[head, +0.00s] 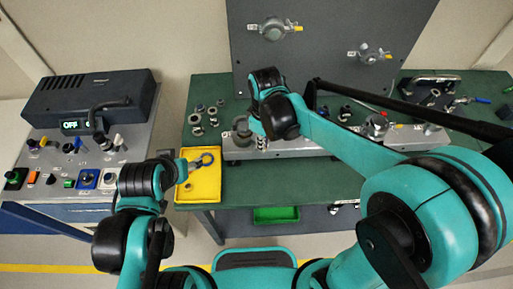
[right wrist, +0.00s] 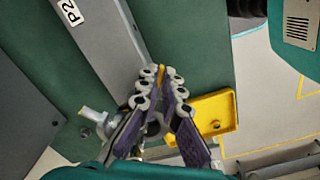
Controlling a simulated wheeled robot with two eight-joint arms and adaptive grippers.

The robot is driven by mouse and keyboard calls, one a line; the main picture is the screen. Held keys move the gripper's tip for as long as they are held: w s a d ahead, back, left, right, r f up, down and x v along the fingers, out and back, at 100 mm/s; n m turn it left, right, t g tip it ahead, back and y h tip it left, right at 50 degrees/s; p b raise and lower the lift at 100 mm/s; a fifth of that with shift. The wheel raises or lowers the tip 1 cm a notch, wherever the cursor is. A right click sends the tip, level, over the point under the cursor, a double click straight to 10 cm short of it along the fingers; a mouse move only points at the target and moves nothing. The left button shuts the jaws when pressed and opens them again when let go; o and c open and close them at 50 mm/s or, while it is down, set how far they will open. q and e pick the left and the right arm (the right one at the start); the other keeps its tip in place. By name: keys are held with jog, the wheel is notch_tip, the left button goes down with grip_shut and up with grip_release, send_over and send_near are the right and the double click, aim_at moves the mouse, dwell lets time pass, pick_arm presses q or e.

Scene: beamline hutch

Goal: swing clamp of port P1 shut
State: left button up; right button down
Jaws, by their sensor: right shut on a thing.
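Port P1's clamp (right wrist: 92,115) appears as a pale metal piece beside the fingers in the right wrist view, mostly hidden by my gripper. I cannot tell whether it is closed. My right gripper (right wrist: 161,78) is shut, with a small yellow piece (right wrist: 162,72) at its fingertips that looks like the clamp's handle end. In the head view my right gripper (head: 243,128) is at the left end of the metal port block (head: 240,153), its fingers partly hidden by the arm. My left gripper (head: 203,161) is over the yellow tray (head: 203,190); its opening is unclear.
A P2 label (right wrist: 70,12) is on the grey block. A dark upright panel (head: 330,75) with two clamped ports stands behind. Small rings and clamps lie on the green bench (head: 205,90). A control console (head: 95,95) stands at left. A green bin (head: 276,215) sits below.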

jog(key=w+n, duration=0.1)
jog(key=w+d+n, duration=0.1)
jog(key=w+n, duration=0.1)
jog(key=shift+w+d+n, duration=0.2)
jog(key=shift+d+n, duration=0.1)
jog(key=shift+d, duration=0.05)
jog(key=shift+w+d+n, duration=0.15)
jog(key=shift+w+n, duration=0.65)
jog(key=shift+n, duration=0.05)
jog(key=shift+w+d+n, duration=0.1)
jog(key=shift+w+n, duration=0.65)
jog(key=shift+n, duration=0.1)
jog(key=c, duration=1.7)
grip_release()
jog(key=shift+w, duration=0.1)
jog(key=shift+r, duration=0.1)
notch_tip(320, 180, up, 12)
jog(key=s+d+f+m+t+b, duration=0.3)
jog(key=s+d+f+m, duration=0.2)
jog(key=m, duration=0.4)
jog(key=s+d+f+m+t+b, duration=0.3)
jog(key=s+d+f+m, duration=0.3)
jog(key=s+f+m, duration=0.2)
jog(key=shift+s+m+t+b, duration=0.3)
jog(key=shift+s+m+t, duration=0.3)
jog(key=shift+s, duration=0.6)
